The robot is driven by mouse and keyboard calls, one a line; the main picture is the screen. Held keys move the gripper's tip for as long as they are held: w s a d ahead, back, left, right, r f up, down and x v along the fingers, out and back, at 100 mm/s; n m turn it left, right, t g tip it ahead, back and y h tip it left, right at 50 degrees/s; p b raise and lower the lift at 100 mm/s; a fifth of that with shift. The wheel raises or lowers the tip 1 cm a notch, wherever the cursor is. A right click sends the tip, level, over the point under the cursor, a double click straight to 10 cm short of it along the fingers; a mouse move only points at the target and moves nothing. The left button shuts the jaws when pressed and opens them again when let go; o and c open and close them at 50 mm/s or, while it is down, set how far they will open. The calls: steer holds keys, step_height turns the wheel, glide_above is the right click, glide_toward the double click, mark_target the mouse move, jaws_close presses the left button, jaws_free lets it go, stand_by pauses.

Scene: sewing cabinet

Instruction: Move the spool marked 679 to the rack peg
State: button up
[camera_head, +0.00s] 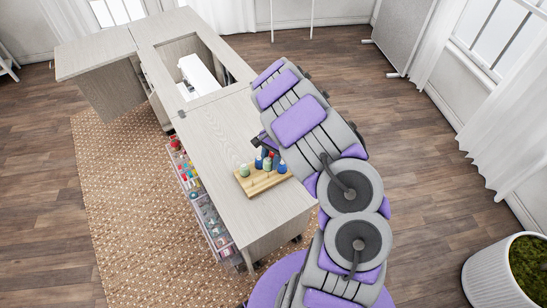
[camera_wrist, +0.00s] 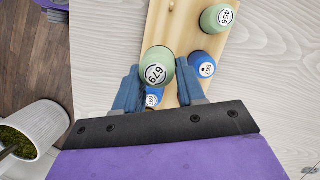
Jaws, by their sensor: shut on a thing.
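The spool marked 679 (camera_wrist: 152,58) is pale green and sits between the two fingertips of my gripper (camera_wrist: 158,76) in the wrist view. The blue fingers are closed against its sides. It is over the light wooden board (camera_wrist: 184,20); I cannot tell whether it is lifted off the board. In the head view the board (camera_head: 262,188) lies on the cabinet top with several small spools on it, and my arm partly covers that area.
A blue spool (camera_wrist: 202,64) stands close right of the right finger. Another blue spool (camera_wrist: 153,100) is between the fingers, nearer the palm. A green spool marked 456 (camera_wrist: 217,18) is farther up. The cabinet top (camera_head: 222,135) is clear toward the sewing machine (camera_head: 200,75).

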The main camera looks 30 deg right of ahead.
steer(key=shift+a, duration=0.6)
steer(key=shift+d+f, duration=0.15)
steer(key=shift+d, duration=1.65)
steer(key=shift+a+r, duration=0.2)
steer(key=shift+a, duration=0.85)
steer(key=shift+d+f+p, duration=0.1)
steer(key=shift+d+p, duration=0.2)
steer(key=shift+d, duration=0.5)
steer(key=shift+s+a, duration=0.1)
steer(key=shift+a, duration=1.35)
steer(key=shift+d, duration=0.1)
steer(key=shift+d+p, duration=0.4)
steer(key=shift+d, duration=0.35)
steer(key=shift+a, duration=0.45)
